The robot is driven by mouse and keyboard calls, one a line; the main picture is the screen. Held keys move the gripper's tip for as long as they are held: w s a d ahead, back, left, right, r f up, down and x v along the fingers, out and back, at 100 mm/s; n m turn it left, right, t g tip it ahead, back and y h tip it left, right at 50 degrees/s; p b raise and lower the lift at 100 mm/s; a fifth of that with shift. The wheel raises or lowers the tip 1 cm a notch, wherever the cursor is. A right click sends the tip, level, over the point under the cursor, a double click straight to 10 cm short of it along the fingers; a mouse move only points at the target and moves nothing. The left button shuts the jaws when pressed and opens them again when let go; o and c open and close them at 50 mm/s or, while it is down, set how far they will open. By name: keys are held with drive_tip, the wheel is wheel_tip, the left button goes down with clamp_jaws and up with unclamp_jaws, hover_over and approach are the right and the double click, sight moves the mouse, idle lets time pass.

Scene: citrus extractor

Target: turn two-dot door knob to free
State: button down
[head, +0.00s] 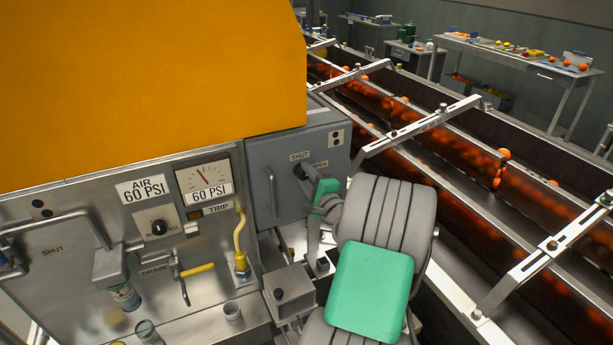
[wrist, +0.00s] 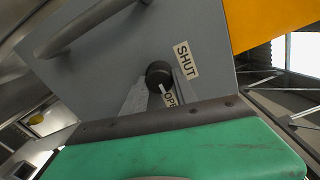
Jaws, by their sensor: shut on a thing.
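The grey door (head: 264,200) carries a small plate with dark dots (head: 336,138), too small to count surely. Its round black knob shows in the wrist view (wrist: 158,72), between the labels SHUT (wrist: 186,61) and OPEN (wrist: 170,98). A pale mark on the knob's lower edge points toward OPEN. My gripper (wrist: 160,85) is shut on the knob, with a grey finger on each side. In the head view my gripper (head: 310,174) is at the door's right part and hides most of the knob. OPEN is partly covered in both views.
A bar handle (head: 271,193) stands out left of the knob. A yellow lever (head: 240,240) and a steel panel with a gauge (head: 204,178) are further left. An orange cover (head: 150,80) hangs above. Conveyor lanes with oranges (head: 450,150) run at right.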

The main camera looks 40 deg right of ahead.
drive_tip(key=c, duration=1)
unclamp_jaws()
drive_tip(key=shift+o, duration=0.2)
drive_tip(key=b+v, duration=0.1)
drive_tip(key=v, duration=0.7)
drive_tip(key=shift+b, duration=0.3)
